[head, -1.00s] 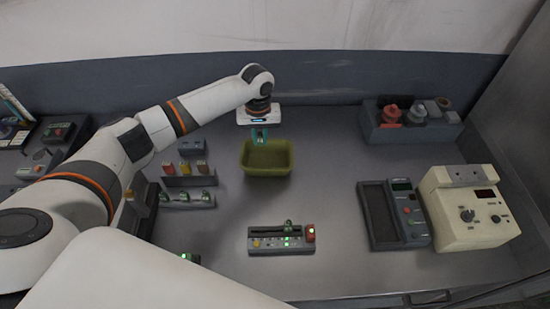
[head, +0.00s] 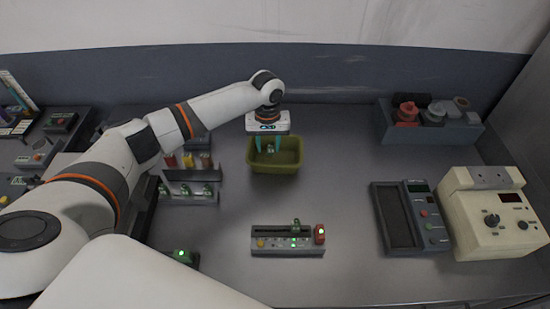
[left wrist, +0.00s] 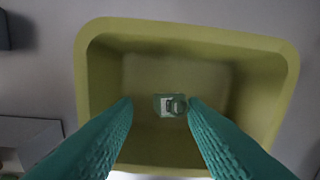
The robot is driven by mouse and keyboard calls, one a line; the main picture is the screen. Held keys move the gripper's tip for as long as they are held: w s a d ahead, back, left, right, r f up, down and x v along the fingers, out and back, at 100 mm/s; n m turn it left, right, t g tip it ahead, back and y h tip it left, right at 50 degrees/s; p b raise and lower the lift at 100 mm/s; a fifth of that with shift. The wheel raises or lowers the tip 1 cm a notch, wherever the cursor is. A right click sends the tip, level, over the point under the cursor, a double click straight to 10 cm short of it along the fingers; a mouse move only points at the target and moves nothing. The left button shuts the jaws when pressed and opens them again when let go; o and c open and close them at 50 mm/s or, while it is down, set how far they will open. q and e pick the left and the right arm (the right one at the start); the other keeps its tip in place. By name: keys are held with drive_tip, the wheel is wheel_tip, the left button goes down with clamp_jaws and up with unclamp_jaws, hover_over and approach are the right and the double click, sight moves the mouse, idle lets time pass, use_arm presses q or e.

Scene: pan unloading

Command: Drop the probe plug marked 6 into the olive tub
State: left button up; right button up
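The olive tub (head: 288,166) stands on the bench, and its rim fills much of the left wrist view (left wrist: 285,75). My left gripper (head: 269,147) is over the tub, its two teal fingers spread apart with nothing between them. In the left wrist view, the fingers (left wrist: 160,105) reach over the tub. A small green and white plug (left wrist: 170,105) lies in the tub below the fingertips; it also shows in the head view (head: 270,149). Its number cannot be read. My right gripper is not in view.
Racks with small plugs (head: 190,190) stand left of the tub. A grey slider box (head: 288,243) lies in front. A grey meter (head: 425,215) and a cream instrument (head: 492,215) stand at right, with a grey bin (head: 430,132) behind. The bench between is clear.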

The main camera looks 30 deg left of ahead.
use_arm(q)
drive_tip(key=shift+r, duration=0.15)
wheel_tip(320, 180, up, 12)
drive_tip(key=shift+f+b, duration=0.1)
drive_tip(key=shift+b, duration=0.9)
